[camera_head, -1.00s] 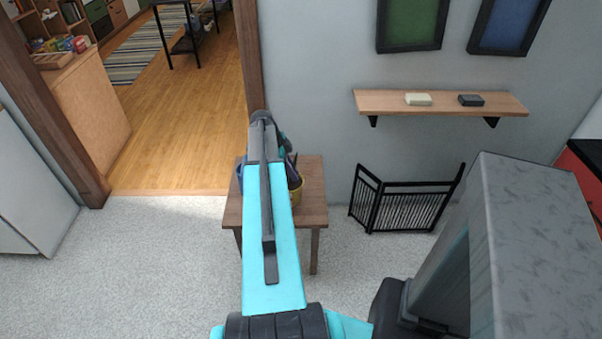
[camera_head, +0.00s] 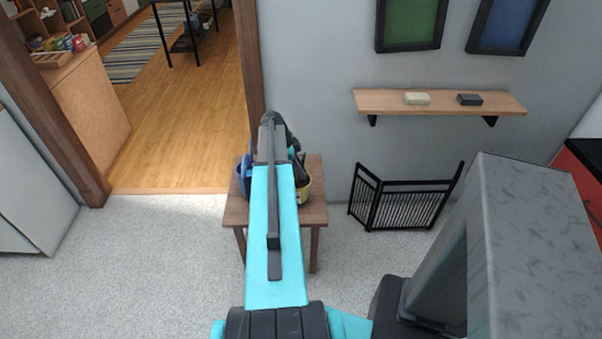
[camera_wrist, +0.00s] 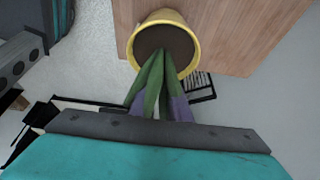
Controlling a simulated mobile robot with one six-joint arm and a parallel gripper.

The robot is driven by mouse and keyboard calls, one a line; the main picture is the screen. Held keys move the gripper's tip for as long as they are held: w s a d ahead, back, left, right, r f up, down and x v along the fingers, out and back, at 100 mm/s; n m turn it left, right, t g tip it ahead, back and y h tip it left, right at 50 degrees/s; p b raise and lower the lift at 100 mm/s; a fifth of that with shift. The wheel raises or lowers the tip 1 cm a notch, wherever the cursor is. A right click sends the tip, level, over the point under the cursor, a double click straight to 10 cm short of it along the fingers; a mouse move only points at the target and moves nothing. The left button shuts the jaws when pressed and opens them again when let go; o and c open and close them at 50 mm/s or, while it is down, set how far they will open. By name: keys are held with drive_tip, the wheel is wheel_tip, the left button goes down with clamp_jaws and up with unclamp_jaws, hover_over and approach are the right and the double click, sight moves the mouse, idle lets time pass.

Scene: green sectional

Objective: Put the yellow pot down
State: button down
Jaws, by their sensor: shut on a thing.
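The yellow pot (camera_head: 304,190) shows at the right of my arm in the head view, over the small wooden table (camera_head: 236,213). In the wrist view the yellow pot (camera_wrist: 185,72) is seen by its rim and dark soil, with green and purple leaves reaching toward my gripper. The table (camera_wrist: 235,35) lies behind it. I cannot tell whether the pot's base touches the tabletop. My gripper (camera_head: 296,158) is shut on the yellow pot; its fingertips are largely hidden by my arm and the leaves.
A blue object (camera_head: 242,178) shows just left of my arm at the table, partly hidden. A black folding gate (camera_head: 405,200) stands right of the table. A wooden shelf (camera_head: 440,102) with two small blocks hangs on the wall above. The right side of the tabletop looks clear.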

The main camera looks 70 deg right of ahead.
drive_tip(key=shift+f, duration=1)
drive_tip(key=c, duration=1.7)
unclamp_jaws()
drive_tip(key=shift+f, duration=0.15)
drive_tip(key=shift+o, duration=0.2)
drive_tip(key=shift+r, duration=0.2)
drive_tip(key=b+v, duration=0.1)
drive_tip(key=v, duration=1.1)
drive_tip(key=shift+b, duration=0.4)
